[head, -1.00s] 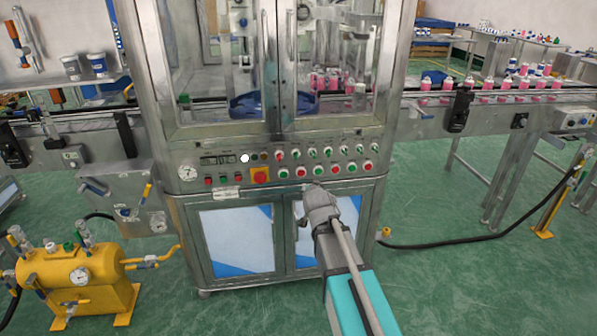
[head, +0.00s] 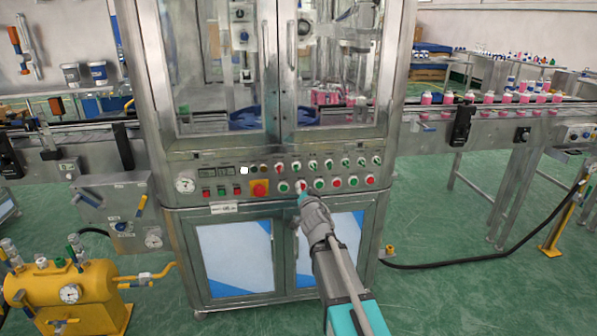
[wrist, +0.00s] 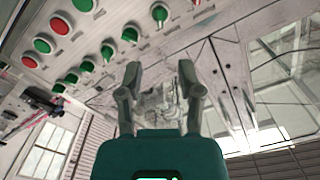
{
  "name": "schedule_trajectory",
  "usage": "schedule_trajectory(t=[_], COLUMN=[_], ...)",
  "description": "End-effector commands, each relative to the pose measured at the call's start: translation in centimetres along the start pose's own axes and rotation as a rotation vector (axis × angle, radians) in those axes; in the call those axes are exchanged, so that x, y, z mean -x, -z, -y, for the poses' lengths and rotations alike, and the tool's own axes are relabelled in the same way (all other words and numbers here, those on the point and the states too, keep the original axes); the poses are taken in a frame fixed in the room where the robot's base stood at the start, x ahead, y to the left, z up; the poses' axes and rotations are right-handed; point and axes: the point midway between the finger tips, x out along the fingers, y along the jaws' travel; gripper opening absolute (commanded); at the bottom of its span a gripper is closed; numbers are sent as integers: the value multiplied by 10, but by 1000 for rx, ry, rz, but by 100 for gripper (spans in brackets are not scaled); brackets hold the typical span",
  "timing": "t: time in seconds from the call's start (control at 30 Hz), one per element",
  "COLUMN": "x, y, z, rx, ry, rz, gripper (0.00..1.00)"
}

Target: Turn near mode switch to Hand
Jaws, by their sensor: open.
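The machine's control panel has an upper row of small selector switches (head: 313,164), mostly green with a red one at the left end, above a row of green and red round buttons (head: 336,183). Which switch is the near mode switch, and its setting, I cannot tell.
A conveyor with pink bottles (head: 507,98) runs right. A yellow tank (head: 70,295) stands at lower left.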

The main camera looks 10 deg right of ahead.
Motion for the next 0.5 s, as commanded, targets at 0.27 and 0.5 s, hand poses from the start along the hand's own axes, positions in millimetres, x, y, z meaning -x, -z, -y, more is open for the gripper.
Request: schedule_trajectory(t=[0.27,0.5], x=[-16,-46], y=[0,0], z=[-1,-1], rx=[1,0], ry=[-1,-2], rz=[0,0], gripper=[47,47])
